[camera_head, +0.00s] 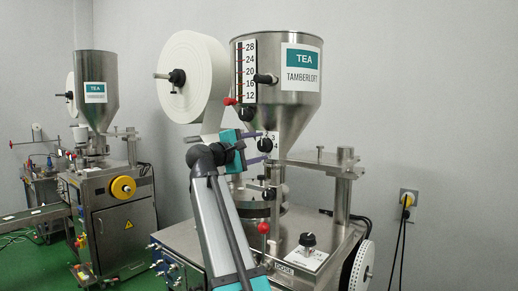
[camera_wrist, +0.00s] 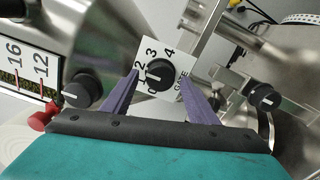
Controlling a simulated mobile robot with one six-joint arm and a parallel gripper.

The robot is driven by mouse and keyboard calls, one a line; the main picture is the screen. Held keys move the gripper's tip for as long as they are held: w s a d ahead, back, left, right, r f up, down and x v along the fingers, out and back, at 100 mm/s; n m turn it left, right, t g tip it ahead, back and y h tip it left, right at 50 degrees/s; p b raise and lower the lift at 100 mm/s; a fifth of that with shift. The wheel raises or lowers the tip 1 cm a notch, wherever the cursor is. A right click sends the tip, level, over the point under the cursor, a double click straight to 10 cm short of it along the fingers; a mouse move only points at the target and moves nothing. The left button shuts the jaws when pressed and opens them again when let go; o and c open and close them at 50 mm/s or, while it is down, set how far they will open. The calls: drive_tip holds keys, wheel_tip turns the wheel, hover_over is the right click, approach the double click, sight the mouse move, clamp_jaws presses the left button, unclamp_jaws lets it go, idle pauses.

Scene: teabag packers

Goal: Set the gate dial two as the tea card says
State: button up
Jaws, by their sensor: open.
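The gate dial (camera_wrist: 160,73) is a black round knob with a white pointer line on a white plate (camera_wrist: 172,91) marked 0 to 4 and GATE. Its pointer faces the low-number side, near 1; the exact setting is hard to read. The dial also shows on the hopper's neck in the head view (camera_head: 265,145). My gripper (camera_wrist: 160,84) is open, with one purple finger on each side of the dial; I cannot tell whether they touch it. A card (camera_head: 302,68) on the steel hopper reads TEA TAMBERLOFT; no gate number is legible on it.
A DOSE dial (camera_head: 308,240) sits on the machine's top at the right. A red-tipped level scale (camera_head: 249,70) and a paper roll (camera_head: 195,80) are left of the card. Another black knob (camera_wrist: 264,97) lies right of my fingers. A second machine (camera_head: 110,200) stands at left.

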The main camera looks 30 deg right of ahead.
drive_tip(key=b+v, duration=0.2)
drive_tip(key=v, duration=1.1)
drive_tip(key=shift+s+f, duration=0.1)
idle(0.3)
